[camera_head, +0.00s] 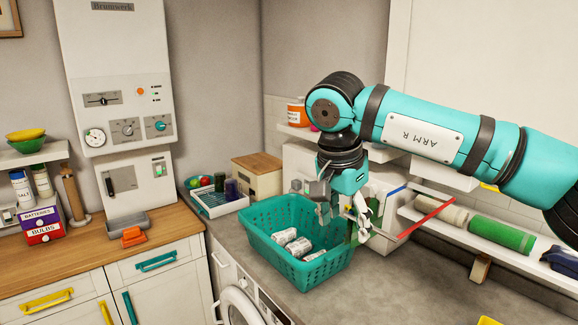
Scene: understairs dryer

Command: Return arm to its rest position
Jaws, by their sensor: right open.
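My right arm (430,130), teal with a plate reading ARM R, reaches in from the right edge. Its gripper (342,222) points down over the right side of a teal basket (262,247) on the grey counter. The gripper is open, and I see nothing held between its fingers. Several whitish cylindrical items (298,246) lie in the basket. The gripper hides part of the basket's right rim and back. My left gripper is not in view.
A washing machine or dryer (240,305) stands under the counter. Behind the basket are a wooden-topped box (257,176) and a tray of items (218,201). A shelf (450,222) with rolls (500,235) is at right.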

